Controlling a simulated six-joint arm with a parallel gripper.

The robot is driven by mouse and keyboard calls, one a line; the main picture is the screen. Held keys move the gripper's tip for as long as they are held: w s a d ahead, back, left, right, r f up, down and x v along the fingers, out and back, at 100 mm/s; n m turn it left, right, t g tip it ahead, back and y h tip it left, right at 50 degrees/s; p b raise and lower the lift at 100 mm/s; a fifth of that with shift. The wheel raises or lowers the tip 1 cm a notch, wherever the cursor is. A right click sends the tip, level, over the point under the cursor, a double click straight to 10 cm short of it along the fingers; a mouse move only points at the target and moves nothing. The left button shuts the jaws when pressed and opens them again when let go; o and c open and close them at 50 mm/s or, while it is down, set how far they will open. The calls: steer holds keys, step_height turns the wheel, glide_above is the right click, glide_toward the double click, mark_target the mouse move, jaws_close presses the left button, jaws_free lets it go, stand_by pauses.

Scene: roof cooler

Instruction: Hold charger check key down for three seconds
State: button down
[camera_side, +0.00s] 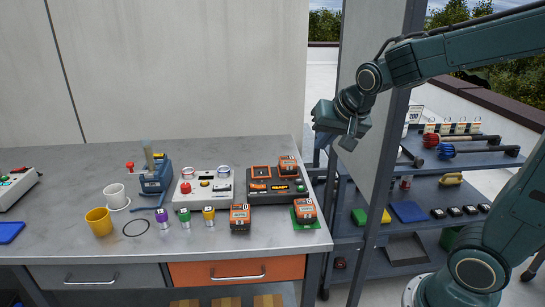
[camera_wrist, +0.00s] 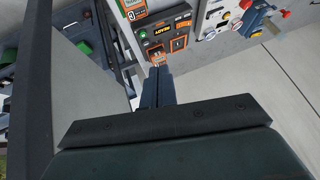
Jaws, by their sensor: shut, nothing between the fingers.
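The charger (camera_side: 275,198) is a dark box on the right part of the grey workbench, with an orange-framed bay, a lit display and one orange battery (camera_side: 288,165) at its back right. It also shows at the top of the wrist view (camera_wrist: 152,44), where its display glows amber beside a small green spot. I cannot tell which small part is the check key. My gripper (camera_side: 348,141) is shut and empty, raised in the air to the right of the charger and well apart from it. In the wrist view the closed fingers (camera_wrist: 157,75) point toward the charger.
Orange batteries stand in front of the charger, one (camera_side: 305,211) on a green mat. A white panel (camera_side: 203,187) with a red button is left of it. A grey upright panel (camera_side: 365,75) and tool shelves (camera_side: 440,160) are close to my gripper.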

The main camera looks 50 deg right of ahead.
steer(key=w+d+f+m+h, duration=0.1)
steer(key=w+d+f+m, duration=0.3)
steer(key=w, duration=0.3)
steer(key=m+h, duration=0.2)
steer(key=m, duration=0.2)
glide_above(299, 181)
step_height(299, 181, down, 5)
steer(key=shift+s+a+f, duration=0.1)
steer(key=shift+s+f, duration=0.05)
steer(key=shift+f, duration=0.1)
steer(key=shift+f, duration=4.3)
steer(key=shift+f, duration=0.85)
stand_by(0.8)
